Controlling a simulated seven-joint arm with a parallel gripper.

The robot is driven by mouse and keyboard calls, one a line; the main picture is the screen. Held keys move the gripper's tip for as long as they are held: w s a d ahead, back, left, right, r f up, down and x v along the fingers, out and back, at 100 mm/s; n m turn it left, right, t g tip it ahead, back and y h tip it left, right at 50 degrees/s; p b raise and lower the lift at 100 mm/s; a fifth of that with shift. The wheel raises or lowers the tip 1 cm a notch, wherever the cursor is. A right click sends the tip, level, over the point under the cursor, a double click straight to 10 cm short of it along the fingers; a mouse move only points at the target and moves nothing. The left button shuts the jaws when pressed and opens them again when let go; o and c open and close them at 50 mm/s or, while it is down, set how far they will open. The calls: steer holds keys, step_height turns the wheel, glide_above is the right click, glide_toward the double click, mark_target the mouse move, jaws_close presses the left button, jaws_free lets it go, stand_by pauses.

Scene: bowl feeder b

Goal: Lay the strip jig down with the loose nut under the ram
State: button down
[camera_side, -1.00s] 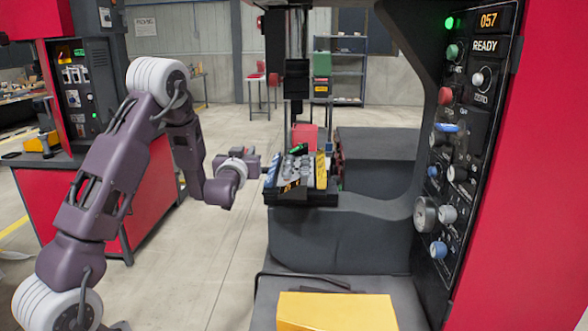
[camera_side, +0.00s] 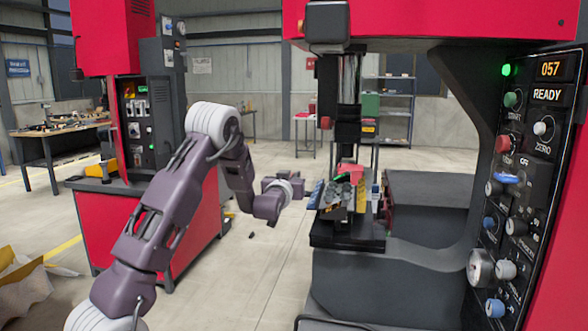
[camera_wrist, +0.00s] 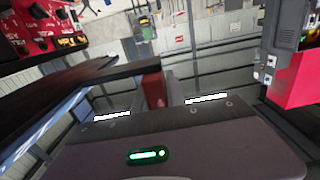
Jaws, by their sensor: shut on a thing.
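My gripper (camera_side: 305,188) is at the left edge of the press table, at the height of a small cluster of coloured parts. It is shut, and the strip jig (camera_side: 344,191) appears to be in it, a grey strip with dark bumps among blue and yellow parts. The ram (camera_side: 347,125) hangs above this cluster. I cannot tell whether the jig touches the table (camera_side: 345,241). The loose nut cannot be made out. In the wrist view my gripper's housing fills the bottom; its fingertips and the jig are not clear.
The red press frame and its control panel (camera_side: 530,170), reading READY, stand to the right. A red block (camera_side: 348,171) is behind the cluster. A second red machine (camera_side: 160,215) stands behind my arm. Open floor lies between the machines.

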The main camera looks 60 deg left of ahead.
stand_by(0.3)
steer(key=shift+f, duration=1.1)
steer(key=c, duration=1.3)
jaws_free()
steer(key=shift+f, duration=0.1)
steer(key=shift+f, duration=0.1)
